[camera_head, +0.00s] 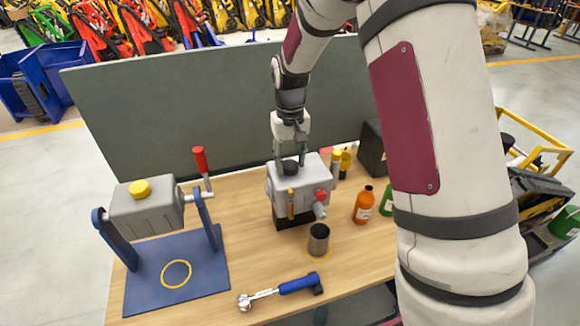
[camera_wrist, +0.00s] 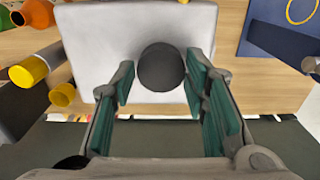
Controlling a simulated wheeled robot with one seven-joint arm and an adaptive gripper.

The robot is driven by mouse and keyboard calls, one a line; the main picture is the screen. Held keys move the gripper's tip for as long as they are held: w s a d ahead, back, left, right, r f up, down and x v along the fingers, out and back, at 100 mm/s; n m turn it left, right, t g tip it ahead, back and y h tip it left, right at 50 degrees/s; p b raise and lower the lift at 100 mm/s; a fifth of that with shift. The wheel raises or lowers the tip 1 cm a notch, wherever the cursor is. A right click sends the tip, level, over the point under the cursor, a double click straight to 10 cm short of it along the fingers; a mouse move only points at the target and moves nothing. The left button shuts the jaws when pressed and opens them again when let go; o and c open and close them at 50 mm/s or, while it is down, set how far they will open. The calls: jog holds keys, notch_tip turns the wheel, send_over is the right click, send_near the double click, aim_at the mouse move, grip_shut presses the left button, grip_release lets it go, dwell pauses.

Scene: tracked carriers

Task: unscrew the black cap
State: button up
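The black cap (camera_wrist: 161,67) is round and sits on top of a grey box-shaped unit (camera_wrist: 100,30). In the head view the cap (camera_head: 290,167) shows on the grey housing (camera_head: 284,192), which has a red knob and a yellow-orange part on its front. My gripper (camera_wrist: 158,88) is open, with its green-padded fingers on either side of the cap and a gap visible on both sides. In the head view my gripper (camera_head: 290,155) points down from above the housing. Whether the fingertips reach down to the cap's height is hard to tell.
A blue stand (camera_head: 150,290) with a grey tank, yellow cap and red-handled crank is at the left. A dark metal cup (camera_head: 318,240) and a blue-handled ratchet (camera_head: 285,289) lie in front. Orange (camera_head: 363,205) and green bottles stand right. A grey panel (camera_head: 180,110) rises behind.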

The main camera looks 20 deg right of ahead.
jog(key=n, duration=0.7)
jog(key=shift+n, duration=0.3)
jog(key=shift+a+n, duration=0.1)
jog(key=shift+n, duration=1)
jog(key=shift+f, duration=0.1)
jog(key=shift+s+n, duration=0.1)
jog(key=shift+n, duration=0.8)
jog(key=n, duration=0.4)
jog(key=shift+p, duration=0.4)
jog(key=n, duration=0.4)
